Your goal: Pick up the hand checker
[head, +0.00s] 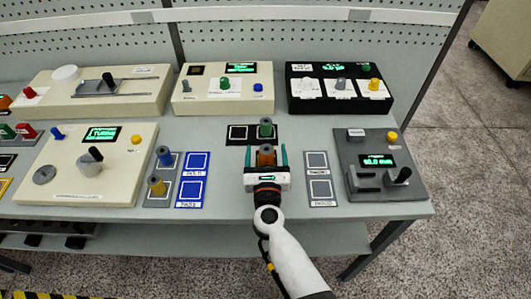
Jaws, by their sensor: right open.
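My right gripper (267,156) reaches over the front of the bench, its two teal fingers open and pointing to the back. A brown-orange knob-like piece (266,156) shows between the fingers; I cannot tell whether they touch it. A green-topped piece (266,128) stands just behind, on a black plate (238,133) with outlined squares. No label that I can read names the hand checker, so I cannot tell which piece it is. The gripper body hides the bench just in front of the brown-orange piece. My left gripper is out of view.
Left of the gripper are a blue two-square pad (193,170) and a grey strip with blue and yellow pieces (158,187). Right are a grey pad (320,175) and a dark grey console (379,165). Cream consoles (223,88) and a black console (338,88) line the back.

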